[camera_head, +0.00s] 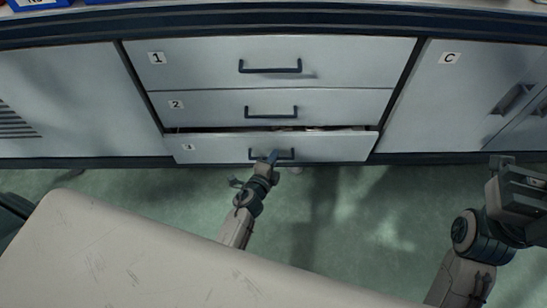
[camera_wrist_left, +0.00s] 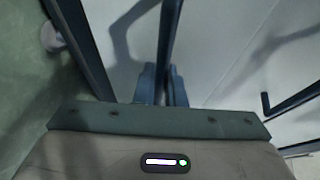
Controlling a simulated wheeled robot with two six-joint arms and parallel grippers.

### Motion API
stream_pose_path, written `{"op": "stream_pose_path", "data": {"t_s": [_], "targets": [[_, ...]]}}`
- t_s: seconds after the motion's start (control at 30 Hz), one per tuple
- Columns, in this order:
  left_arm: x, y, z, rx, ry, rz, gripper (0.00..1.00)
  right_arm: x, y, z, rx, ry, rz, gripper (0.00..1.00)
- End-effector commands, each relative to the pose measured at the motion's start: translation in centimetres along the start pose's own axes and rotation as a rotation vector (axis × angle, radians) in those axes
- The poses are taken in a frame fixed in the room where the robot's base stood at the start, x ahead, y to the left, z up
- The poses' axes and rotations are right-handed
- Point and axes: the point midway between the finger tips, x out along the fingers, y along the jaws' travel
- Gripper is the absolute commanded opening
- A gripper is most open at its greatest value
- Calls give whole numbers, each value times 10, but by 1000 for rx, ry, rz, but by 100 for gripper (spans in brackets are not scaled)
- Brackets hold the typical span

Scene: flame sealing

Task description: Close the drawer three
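Drawer three (camera_head: 215,151), the lowest of the stacked drawers, stands slightly pulled out, with a dark gap along its top edge. Its dark bar handle (camera_head: 288,154) is at the middle of its front. My left gripper (camera_head: 270,157) is at this handle. In the left wrist view its two fingers (camera_wrist_left: 163,85) are close together on either side of a dark bar (camera_wrist_left: 170,35), which looks like the handle. My right gripper (camera_head: 518,190) is at the right edge, away from the drawers; its finger opening cannot be made out.
Drawer one (camera_head: 200,65) and drawer two (camera_head: 215,107) above are shut. Cabinet door C (camera_head: 430,100) is to the right and a vented panel (camera_head: 70,95) to the left. The green floor (camera_head: 340,210) before the drawers looks clear. A countertop (camera_head: 300,5) runs above.

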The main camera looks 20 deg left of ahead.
Motion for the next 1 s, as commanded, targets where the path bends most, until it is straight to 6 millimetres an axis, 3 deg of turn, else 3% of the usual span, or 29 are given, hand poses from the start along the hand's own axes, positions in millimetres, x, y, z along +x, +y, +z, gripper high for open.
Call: {"op": "stream_pose_path", "data": {"t_s": [0.27, 0.57, 0.83, 0.9, 1.0], "targets": [[1, 0, 1, 0, 0, 0, 0, 0, 0, 0, 0, 0, 2, 0], [34, -8, 14, 1, 0, 0, 0, 3, 0, 0, 1, 3, 4, 0], [37, -9, 16, 1, -2, -2, 0, 2, 0, 0, 2, 1, 0, 0], [37, -9, 16, 1, -2, -2, 19, 2, 0, 0, 3, 0, -2, 0], [37, -10, 16, 1, -2, -3, 19, 2, 0, 0, 3, -1, -4, 0]]}}
